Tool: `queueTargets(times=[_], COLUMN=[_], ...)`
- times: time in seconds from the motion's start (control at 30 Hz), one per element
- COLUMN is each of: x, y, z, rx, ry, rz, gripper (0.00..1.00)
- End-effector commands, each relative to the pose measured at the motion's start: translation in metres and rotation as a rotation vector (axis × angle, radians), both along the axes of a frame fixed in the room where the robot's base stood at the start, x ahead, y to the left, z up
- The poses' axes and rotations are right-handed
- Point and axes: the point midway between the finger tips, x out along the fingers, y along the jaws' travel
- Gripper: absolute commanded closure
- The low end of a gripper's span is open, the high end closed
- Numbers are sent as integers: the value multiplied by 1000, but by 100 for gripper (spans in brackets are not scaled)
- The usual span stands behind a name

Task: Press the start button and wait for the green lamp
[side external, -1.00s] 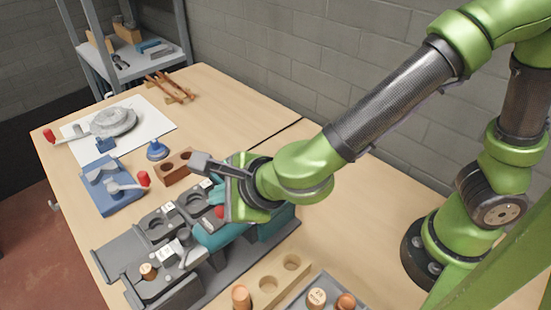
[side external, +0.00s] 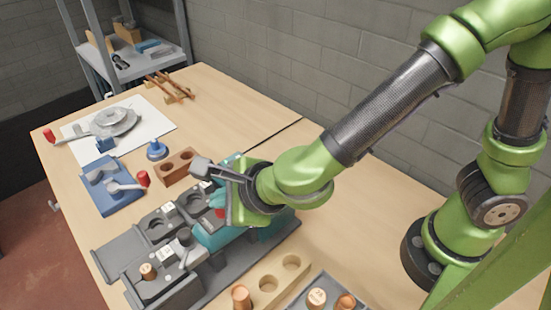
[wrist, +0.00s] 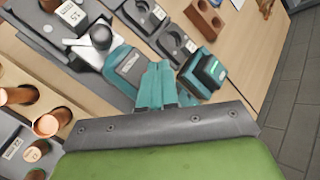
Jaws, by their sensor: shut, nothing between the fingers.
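My gripper (wrist: 162,80) has teal fingers that are shut together with nothing between them. In the side external view it is low over the teal part of the machine. A second teal housing with a grey plate (wrist: 128,64) is left of the fingers. A small red part (side external: 220,213) shows beside my gripper in the side external view; I cannot tell if it is the start button or if the fingers touch it.
A grey fixture base (side external: 112,262) with round sockets runs along the table front. A wooden block (side external: 268,284) with copper-coloured caps is at the front. A blue fixture (side external: 108,190) and a brown two-hole block (side external: 177,167) stand left.

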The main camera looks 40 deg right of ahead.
Motion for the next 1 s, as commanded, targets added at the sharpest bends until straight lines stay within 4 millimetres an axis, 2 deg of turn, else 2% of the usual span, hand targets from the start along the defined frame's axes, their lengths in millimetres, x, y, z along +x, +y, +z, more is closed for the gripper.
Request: queueTargets(times=[1.0], x=[0], y=[0], z=[-9], rx=[-1], ry=[0], rz=[0], gripper=[100])
